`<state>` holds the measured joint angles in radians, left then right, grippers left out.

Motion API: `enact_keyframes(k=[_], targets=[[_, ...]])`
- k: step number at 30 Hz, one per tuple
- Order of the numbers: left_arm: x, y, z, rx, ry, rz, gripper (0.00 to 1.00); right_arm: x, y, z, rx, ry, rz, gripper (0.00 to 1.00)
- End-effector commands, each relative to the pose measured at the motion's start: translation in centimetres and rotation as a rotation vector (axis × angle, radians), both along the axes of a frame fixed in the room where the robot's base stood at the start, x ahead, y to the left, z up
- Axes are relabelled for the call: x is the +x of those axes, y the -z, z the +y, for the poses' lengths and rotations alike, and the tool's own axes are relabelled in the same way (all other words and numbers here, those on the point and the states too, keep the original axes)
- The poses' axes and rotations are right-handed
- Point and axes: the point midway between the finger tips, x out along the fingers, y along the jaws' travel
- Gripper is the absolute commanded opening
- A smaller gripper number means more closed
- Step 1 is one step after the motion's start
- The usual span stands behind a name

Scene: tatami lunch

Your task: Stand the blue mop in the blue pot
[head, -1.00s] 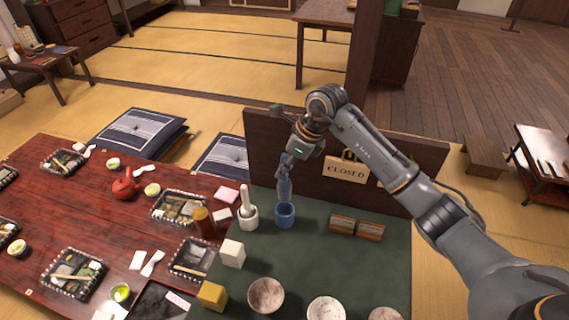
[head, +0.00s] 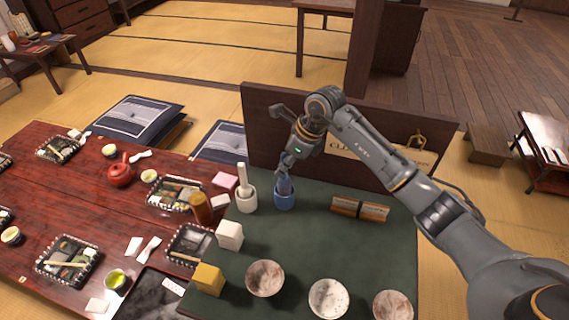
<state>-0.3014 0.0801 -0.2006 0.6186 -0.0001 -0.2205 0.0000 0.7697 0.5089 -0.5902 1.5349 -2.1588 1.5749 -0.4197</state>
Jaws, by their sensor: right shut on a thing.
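The blue pot (head: 284,202) stands on the dark green counter top, right of the white pot. The blue mop (head: 285,185) is upright at the pot, its lower part inside or behind the rim; I cannot tell how deep. My right gripper (head: 285,168) is shut on the upper part of the blue mop, directly above the pot, pointing down. The fingers and the arm hide the mop's top. My left gripper is not in view.
The white pot (head: 247,202) with a white mop stands close left of the blue pot. Several bowls (head: 265,278) stand in front. A dark board (head: 262,130) rises behind.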

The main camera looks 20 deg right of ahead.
Motion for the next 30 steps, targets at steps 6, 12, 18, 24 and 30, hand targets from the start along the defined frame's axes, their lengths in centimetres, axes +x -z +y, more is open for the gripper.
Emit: enact_keyframes(k=[6, 12, 18, 24, 30], targets=[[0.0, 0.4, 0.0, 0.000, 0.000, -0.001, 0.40, 0.0, 0.5, 0.0, 0.000, 0.000, -0.001, 0.00], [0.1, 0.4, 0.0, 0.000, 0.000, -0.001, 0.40, 0.0, 0.5, 0.0, 0.001, 0.001, -0.001, 0.17], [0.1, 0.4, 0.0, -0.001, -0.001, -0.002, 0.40, 0.0, 0.5, 0.0, 0.001, 0.001, -0.001, 0.42], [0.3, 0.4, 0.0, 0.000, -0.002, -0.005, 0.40, 0.0, 0.5, 0.0, 0.000, 0.001, 0.000, 0.42], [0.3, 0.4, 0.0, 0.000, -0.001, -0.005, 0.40, -0.2, -1.3, -0.7, -0.001, 0.003, -0.005, 0.42]])
